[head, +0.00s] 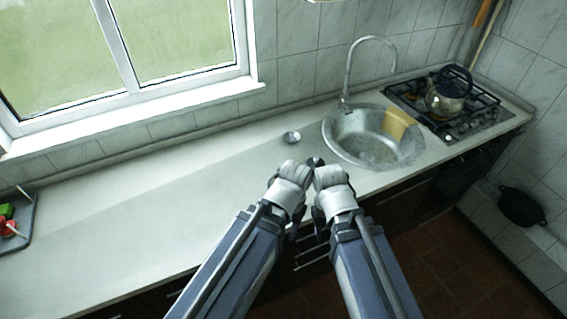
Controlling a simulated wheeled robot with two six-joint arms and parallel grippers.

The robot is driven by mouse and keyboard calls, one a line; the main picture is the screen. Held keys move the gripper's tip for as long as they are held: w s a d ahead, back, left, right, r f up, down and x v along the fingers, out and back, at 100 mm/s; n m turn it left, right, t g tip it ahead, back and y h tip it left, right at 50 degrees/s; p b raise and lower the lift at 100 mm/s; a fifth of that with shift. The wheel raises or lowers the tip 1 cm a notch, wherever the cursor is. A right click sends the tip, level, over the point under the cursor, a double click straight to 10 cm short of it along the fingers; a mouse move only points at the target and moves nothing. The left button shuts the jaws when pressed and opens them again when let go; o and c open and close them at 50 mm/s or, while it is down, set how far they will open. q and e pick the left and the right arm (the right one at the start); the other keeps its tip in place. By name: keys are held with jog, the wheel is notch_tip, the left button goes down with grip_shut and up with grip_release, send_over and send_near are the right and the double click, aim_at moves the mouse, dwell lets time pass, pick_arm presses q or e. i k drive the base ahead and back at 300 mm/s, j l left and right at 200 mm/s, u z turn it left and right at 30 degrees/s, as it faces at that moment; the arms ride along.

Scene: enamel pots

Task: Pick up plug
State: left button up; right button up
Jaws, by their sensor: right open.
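A small round silvery piece (291,137), which looks like the sink plug, lies on the pale counter (160,190) left of the sink (352,150). A small dark round shape (315,161) shows between my two hands; I cannot tell whether it is a separate thing or part of a gripper. My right gripper (322,168) is open at the counter's front edge, in front of the sink's left side and apart from the silvery piece. My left gripper (293,168) is close beside it, just in front of the silvery piece. Its fingers are too small and hidden to read.
A curved tap (347,70) rises behind the sink. A yellow cloth or sponge (396,124) is at the sink's right side. A kettle (446,95) stands on the gas hob (472,112). A dark tray (22,225) with food is at far left. The counter between is clear.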

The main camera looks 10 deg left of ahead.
aim_at(314, 162)
jog(key=i+l+u, duration=0.1)
jog(key=u, duration=0.6)
jog(key=i+l, duration=0.15)
jog(key=l, duration=0.25)
jog(key=i+l, duration=0.2)
jog(key=l, duration=0.2)
jog(key=i+l, duration=0.15)
jog(key=l, duration=0.2)
jog(key=i+l, duration=0.2)
jog(key=l, duration=0.2)
